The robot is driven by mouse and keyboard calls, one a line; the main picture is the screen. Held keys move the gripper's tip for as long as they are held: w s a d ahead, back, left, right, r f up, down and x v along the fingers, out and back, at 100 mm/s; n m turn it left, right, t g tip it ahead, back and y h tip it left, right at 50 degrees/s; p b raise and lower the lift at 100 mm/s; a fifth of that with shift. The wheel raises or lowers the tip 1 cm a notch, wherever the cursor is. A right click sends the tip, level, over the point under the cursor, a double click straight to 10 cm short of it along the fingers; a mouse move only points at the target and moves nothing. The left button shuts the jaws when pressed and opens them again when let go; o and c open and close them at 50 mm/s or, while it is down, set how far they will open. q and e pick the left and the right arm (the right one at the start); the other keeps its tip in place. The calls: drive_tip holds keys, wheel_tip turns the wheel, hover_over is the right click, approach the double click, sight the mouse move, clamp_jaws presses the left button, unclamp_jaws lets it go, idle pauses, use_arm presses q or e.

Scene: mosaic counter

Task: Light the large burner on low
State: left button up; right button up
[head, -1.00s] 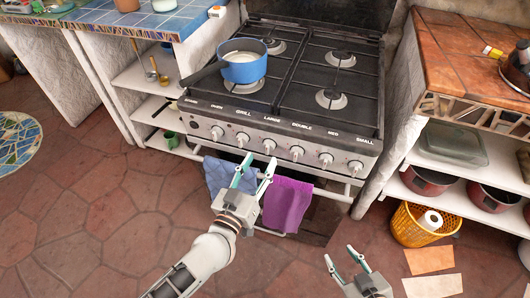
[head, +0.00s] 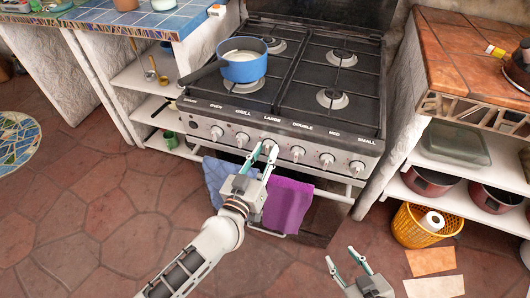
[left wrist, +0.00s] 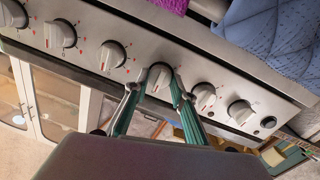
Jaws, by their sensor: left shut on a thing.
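The stove (head: 280,138) has a front panel with a row of knobs under printed labels. My left gripper (head: 264,152) is at the knob below the label LARGE, its fingers on both sides of it. The left wrist view shows this knob (left wrist: 159,77) between the two green-padded fingertips (left wrist: 157,88), shut on it. The knob's pointer angle is hard to read. A blue pan (head: 245,68) stands on the front left burner (head: 243,87). I see no flame on any burner. My right gripper (head: 346,264) is open and empty, low in front of the stove.
Other knobs sit close on both sides of the held one, such as the grill knob (left wrist: 204,96) and double knob (left wrist: 111,55). A blue towel (head: 219,178) and a purple towel (head: 288,203) hang on the rail below. A yellow basket (head: 421,226) stands on the right.

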use_arm(q)
drive_tip(key=shift+n, duration=0.3)
drive_tip(key=n, duration=1)
drive_tip(key=n+t, duration=0.1)
drive_tip(key=n, duration=0.4)
drive_tip(key=shift+s+d+f+y, duration=0.1)
drive_tip(key=shift+f+y, duration=0.2)
drive_tip(key=n+b, duration=0.1)
drive_tip(key=n, duration=0.6)
drive_tip(key=shift+y, duration=0.4)
drive_tip(key=n+b, duration=0.1)
drive_tip(key=n, duration=0.5)
drive_tip(key=shift+d+n+y, duration=0.15)
drive_tip(key=shift+n+y, duration=0.15)
drive_tip(key=shift+n, duration=0.1)
drive_tip(key=shift+r, duration=0.1)
drive_tip(key=o, duration=1.1)
